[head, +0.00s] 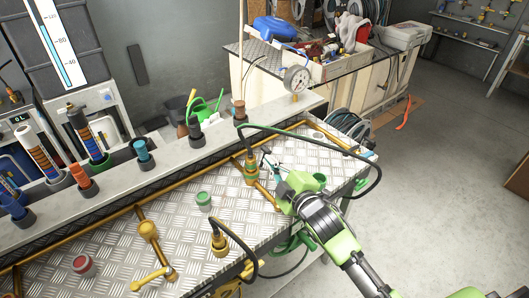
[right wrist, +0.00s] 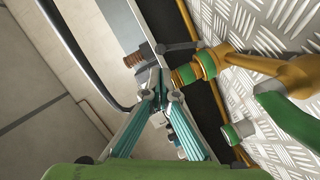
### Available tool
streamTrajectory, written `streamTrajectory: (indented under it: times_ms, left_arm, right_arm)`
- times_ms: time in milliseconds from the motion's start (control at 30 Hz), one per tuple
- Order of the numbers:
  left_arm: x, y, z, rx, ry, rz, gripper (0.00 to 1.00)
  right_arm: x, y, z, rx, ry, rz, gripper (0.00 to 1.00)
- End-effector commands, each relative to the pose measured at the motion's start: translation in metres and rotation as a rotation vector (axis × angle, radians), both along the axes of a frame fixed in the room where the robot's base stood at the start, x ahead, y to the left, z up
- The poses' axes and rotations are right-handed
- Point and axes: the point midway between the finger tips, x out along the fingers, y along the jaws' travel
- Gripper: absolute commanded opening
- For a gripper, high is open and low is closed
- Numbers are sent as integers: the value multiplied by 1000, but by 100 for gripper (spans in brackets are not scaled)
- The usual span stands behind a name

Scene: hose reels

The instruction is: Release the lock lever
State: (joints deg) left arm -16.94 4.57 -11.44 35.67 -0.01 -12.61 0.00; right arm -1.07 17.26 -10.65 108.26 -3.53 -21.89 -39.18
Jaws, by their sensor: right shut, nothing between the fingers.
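A brass coupling with a green band (head: 251,172) stands on the diamond-plate bench top, with a black hose rising from it. In the right wrist view the brass and green coupling (right wrist: 190,74) lies just right of the fingertips. A small dark grey lever-like part (right wrist: 178,47) is beside it, just beyond the fingertips. I cannot tell for sure that this is the lock lever. My right gripper (head: 267,161) is close to the right side of the coupling, and its tips (right wrist: 160,84) are together with nothing between them. Whether they touch the lever is unclear. My left gripper is not in view.
Brass pipes (head: 148,232) run along the bench, with a second hose coupling (head: 219,243) nearer. A green button (head: 204,200) and a red button (head: 82,264) sit on the plate. A black hose loops over my right gripper. A pressure gauge (head: 296,79) stands behind.

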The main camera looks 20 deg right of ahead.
Motion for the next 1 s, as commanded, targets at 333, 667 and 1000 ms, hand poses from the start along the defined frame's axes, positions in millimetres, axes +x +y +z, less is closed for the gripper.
streamTrajectory:
  times_ms: [333,667,1000]
  left_arm:
    - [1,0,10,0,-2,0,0]
    - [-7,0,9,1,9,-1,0]
    - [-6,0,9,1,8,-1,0]
  right_arm:
    - [40,6,-4,2,0,1,0]
    - [44,6,-6,0,0,1,0]
    - [52,5,-4,28,9,0,0]
